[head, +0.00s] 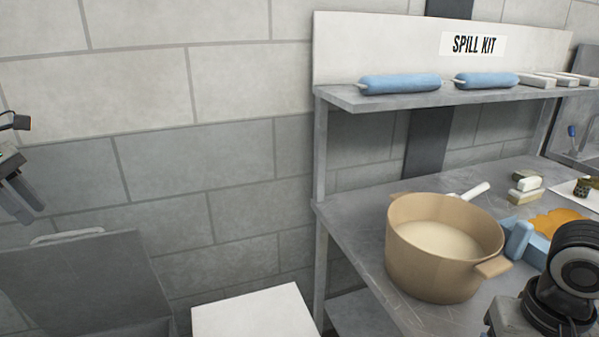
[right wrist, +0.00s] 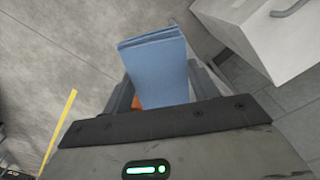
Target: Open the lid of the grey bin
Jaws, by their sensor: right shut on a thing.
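The grey bin (head: 150,326) is at the lower left of the head view, cut off by the frame. Its grey lid (head: 80,280) shows as a broad sloping panel, with a pale handle (head: 68,236) sticking up behind its upper edge. The lid looks tipped up, but I cannot tell how far. My left gripper (head: 18,195) is at the left edge, above the lid and apart from it; its finger gap is unclear. In the right wrist view my right gripper (right wrist: 160,88) is shut on a blue folded pad (right wrist: 157,65).
A white box top (head: 255,312) stands right of the bin. Blue rolls (head: 400,84) lie on the shelf. In the right wrist view, a pale box (right wrist: 265,40) with a handle is close by.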

